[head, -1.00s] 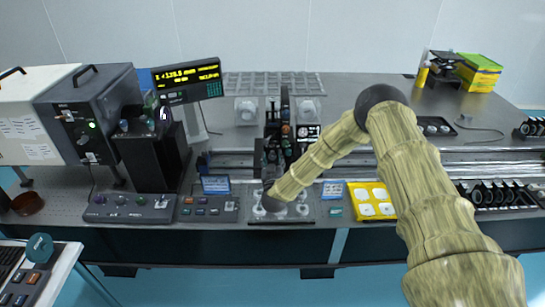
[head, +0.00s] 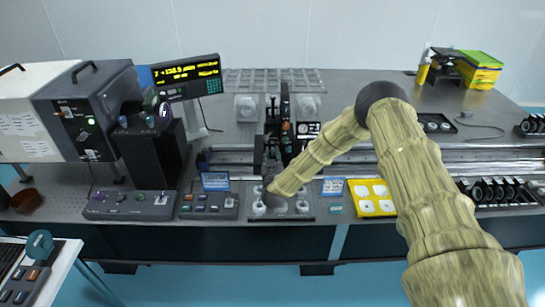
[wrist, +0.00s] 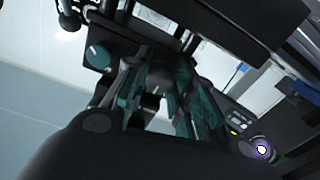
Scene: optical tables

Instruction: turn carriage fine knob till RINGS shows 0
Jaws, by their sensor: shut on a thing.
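My gripper (head: 272,197) is low over the front of the rail carriage on the optical table, mostly hidden by my own forearm. In the wrist view, my gripper's teal fingers (wrist: 160,98) are shut around a dark grey knob (wrist: 157,78), which seems to be the carriage fine knob; the fingers partly hide it. The readout display (head: 186,72), at the back left of the carriage, shows yellow characters on black. Its digits and labels are too small to read surely, so I cannot tell the RINGS value.
A teal dial with a white mark (wrist: 98,54) sits left of the fingers in the wrist view. A yellow tray (head: 372,198) lies right of the carriage. Control boxes (head: 130,204) stand left, before a black instrument (head: 155,155). A long rail (head: 445,159) runs right.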

